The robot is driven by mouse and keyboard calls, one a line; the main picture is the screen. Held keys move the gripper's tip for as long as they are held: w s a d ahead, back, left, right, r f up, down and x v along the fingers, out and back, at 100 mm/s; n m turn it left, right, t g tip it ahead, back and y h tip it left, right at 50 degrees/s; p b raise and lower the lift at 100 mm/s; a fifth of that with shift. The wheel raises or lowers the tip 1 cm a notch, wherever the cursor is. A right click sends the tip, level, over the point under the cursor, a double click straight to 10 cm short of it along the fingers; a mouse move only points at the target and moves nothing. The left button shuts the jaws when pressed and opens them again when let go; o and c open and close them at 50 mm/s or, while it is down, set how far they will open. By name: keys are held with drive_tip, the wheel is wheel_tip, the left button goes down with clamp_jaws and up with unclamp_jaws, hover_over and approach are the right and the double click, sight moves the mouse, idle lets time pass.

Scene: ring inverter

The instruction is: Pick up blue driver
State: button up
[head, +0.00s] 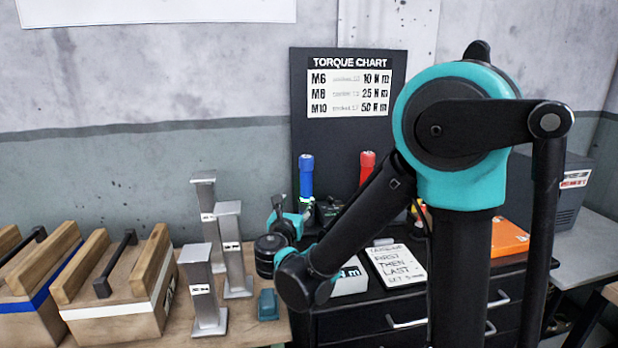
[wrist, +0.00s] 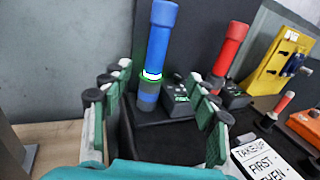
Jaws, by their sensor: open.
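The blue driver (head: 306,176) stands upright at the back of the black cabinet, in front of the dark torque chart board. It also shows in the wrist view (wrist: 160,38), with a blue handle, a green and white ring and a grey lower part in a black base. My gripper (wrist: 163,92) is open and empty, its fingers spread to the left and right of the driver's lower part in the picture. The driver appears beyond the fingertips; I cannot tell the exact gap. In the head view my gripper is small and partly hidden by my arm.
A red driver (head: 367,166) stands to the right of the blue one, beside a small black display unit (wrist: 235,96). A white note card (head: 398,264) and an orange case (head: 508,238) lie further right. Grey metal stands (head: 234,250) and wooden boxes (head: 120,290) are on the left.

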sight(305, 181)
drive_tip(key=w, duration=1.2)
drive_tip(key=w+d, duration=0.1)
drive_tip(key=w, duration=0.5)
drive_tip(key=shift+d, duration=0.1)
clamp_jaws()
